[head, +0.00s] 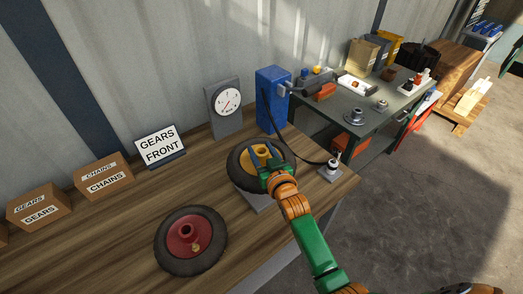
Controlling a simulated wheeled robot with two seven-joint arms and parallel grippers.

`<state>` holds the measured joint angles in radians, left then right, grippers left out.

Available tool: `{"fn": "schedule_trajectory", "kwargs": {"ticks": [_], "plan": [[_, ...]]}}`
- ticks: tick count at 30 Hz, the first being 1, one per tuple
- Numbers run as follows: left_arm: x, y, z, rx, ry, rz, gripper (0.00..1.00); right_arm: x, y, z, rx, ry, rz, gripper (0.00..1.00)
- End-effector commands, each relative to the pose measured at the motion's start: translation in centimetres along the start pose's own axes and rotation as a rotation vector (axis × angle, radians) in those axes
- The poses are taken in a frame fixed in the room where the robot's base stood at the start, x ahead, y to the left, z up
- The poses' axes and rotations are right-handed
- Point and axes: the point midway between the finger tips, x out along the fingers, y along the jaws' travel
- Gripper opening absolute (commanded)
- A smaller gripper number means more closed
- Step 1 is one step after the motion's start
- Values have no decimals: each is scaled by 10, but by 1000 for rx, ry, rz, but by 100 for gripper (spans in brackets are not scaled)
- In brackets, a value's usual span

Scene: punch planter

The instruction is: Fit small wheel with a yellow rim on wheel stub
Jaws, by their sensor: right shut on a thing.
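The small wheel with a yellow rim (237,172) has a black tyre and sits at the right part of the wooden bench, over a grey block (258,203). My right gripper (264,156) reaches in from the lower right and is shut on the wheel at its yellow hub area. The gripper covers much of the rim. No wheel stub shows clearly; the wheel and gripper hide what is under them, so I cannot tell whether the wheel is seated or held above the block. My left gripper is not in view.
A wheel with a red rim (190,241) lies on the bench in front. A gauge (228,101), a blue box (272,97) with a black hose to a small grey stand (331,174), a sign (161,146) and labelled boxes (104,176) line the bench. A cluttered side table (378,118) stands behind.

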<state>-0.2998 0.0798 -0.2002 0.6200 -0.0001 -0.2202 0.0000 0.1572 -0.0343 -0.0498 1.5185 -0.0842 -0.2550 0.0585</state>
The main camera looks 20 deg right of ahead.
Motion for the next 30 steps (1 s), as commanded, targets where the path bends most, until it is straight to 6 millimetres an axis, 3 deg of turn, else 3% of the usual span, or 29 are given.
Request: {"fn": "schedule_trajectory", "kwargs": {"ticks": [30], "plan": [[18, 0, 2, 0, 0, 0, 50, 4, 0, 18, 0, 9, 0, 0]]}}
